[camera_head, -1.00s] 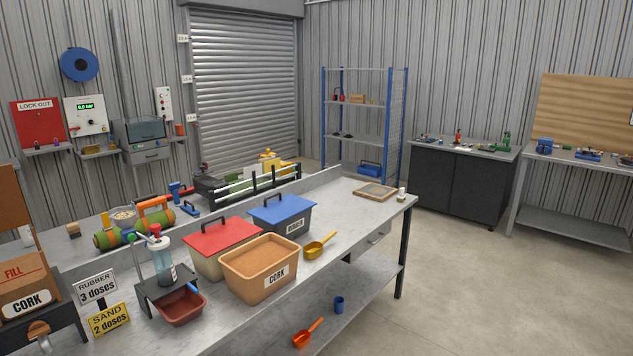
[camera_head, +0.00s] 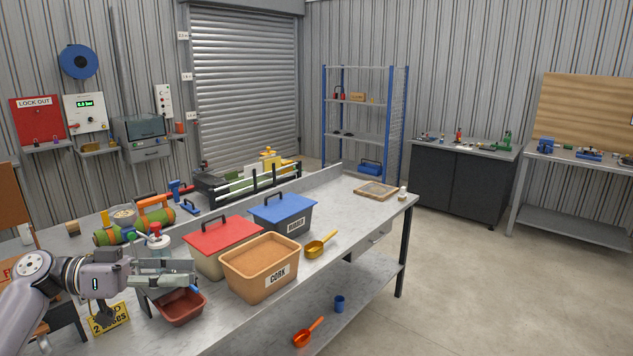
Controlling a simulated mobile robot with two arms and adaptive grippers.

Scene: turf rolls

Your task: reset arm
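My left arm reaches in from the left, and my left gripper (camera_head: 190,275) is over the front left of the bench. Its two fingers point right and look apart, with nothing seen between them. It is in front of the clear dispenser, whose red and white top (camera_head: 158,239) shows above it. A dark red tray (camera_head: 182,306) is just below the fingers. The gripper and arm hide most of the dispenser, the rubber sign and the cork bag. My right gripper is not in view.
The cork bin (camera_head: 260,285), the red-lidded bin (camera_head: 208,262) and the blue-lidded rubber bin (camera_head: 283,228) stand right of the gripper. A yellow scoop (camera_head: 318,247) lies beside them. The bench (camera_head: 350,212) is clear between scoop and framed sieve (camera_head: 376,191).

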